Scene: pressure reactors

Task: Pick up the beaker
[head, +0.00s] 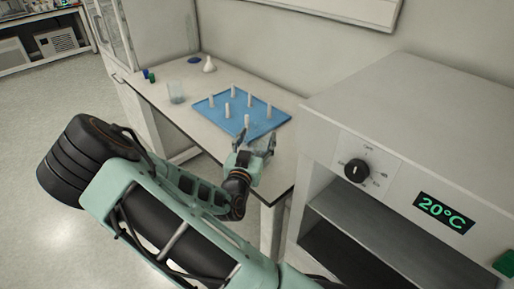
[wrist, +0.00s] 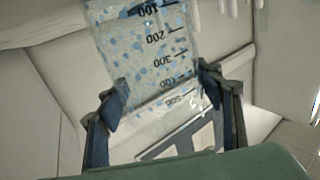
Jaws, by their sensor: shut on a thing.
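A clear glass beaker (wrist: 155,55) with black volume marks and bluish specks fills the upper middle of the wrist view. Its marks appear upside down there. My gripper (wrist: 160,100) is shut on it, with one dark finger at each side of the glass. In the head view my gripper (head: 257,146) is over the front end of the bench, near the blue tray. The held beaker is hard to make out between the fingers there.
The blue tray (head: 218,125) holds several white upright pieces. Another clear glass vessel (head: 176,92) stands left of it, with a white flask (head: 209,65) and small blue and green items behind. A large oven-like unit (head: 410,130) reading 20°C stands close on the right.

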